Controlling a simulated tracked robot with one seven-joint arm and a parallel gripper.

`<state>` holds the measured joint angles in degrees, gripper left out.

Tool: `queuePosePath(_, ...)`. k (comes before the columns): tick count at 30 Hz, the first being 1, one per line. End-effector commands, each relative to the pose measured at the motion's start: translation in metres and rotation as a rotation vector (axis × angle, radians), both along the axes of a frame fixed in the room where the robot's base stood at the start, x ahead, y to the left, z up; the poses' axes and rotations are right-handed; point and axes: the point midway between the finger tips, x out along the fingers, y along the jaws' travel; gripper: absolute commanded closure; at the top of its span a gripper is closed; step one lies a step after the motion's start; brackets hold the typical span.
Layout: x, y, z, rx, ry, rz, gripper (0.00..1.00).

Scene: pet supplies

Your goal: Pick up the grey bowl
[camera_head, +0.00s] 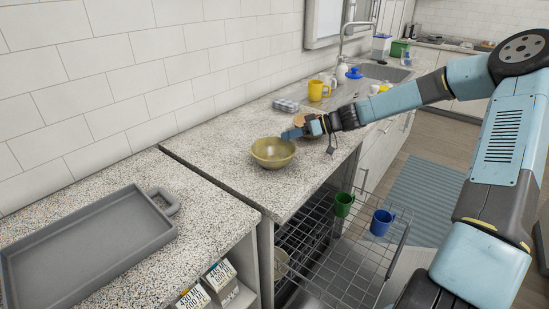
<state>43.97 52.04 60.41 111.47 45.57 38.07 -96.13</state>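A yellow-olive bowl (272,153) stands upright on the speckled counter, near its front edge. I see no clearly grey bowl. A brownish rounded thing (313,127) is partly hidden behind my gripper.
A grey tray (90,245) lies on the nearer counter at left. A yellow mug (318,91) and a pale egg-carton-like pack (286,105) stand farther back. Below, an open dishwasher rack holds a green mug (344,204) and a blue mug (381,222). The counter left of the bowl is clear.

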Motion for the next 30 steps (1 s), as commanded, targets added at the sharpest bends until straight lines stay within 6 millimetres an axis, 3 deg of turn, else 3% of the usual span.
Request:
queuePosePath(12, 0.0, 0.043, -0.021, 0.0, 0.0, 0.001, 0.61)
queuePosePath(19, 0.0, 0.045, -0.022, 0.0, 0.0, 0.0, 0.61)
queuePosePath(30, 0.0, 0.044, -0.022, -0.001, 0.0, 0.0, 0.96)
